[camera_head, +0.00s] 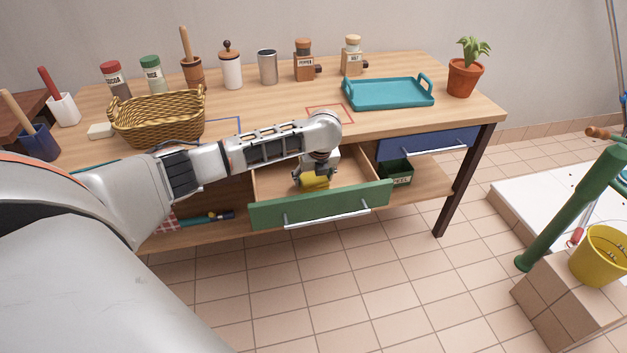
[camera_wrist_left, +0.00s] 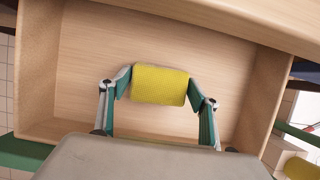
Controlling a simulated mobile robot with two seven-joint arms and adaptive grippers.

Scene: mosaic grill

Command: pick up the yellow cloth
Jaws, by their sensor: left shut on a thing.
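The yellow cloth (camera_head: 316,183) is a small rolled bundle inside the open green-fronted drawer (camera_head: 322,206). In the left wrist view the cloth (camera_wrist_left: 160,85) lies between the two fingers of my left gripper (camera_wrist_left: 160,88), which press on its left and right ends. In the head view my left gripper (camera_head: 312,178) reaches down into the drawer and partly hides the cloth. I cannot tell whether the cloth touches the drawer floor (camera_wrist_left: 90,60). My right gripper is not in view.
The tabletop above the drawer holds a wicker basket (camera_head: 158,119), a teal tray (camera_head: 388,93), a potted plant (camera_head: 465,77) and several jars. A blue drawer (camera_head: 428,143) is right of the open one. The drawer walls stand close around my left gripper.

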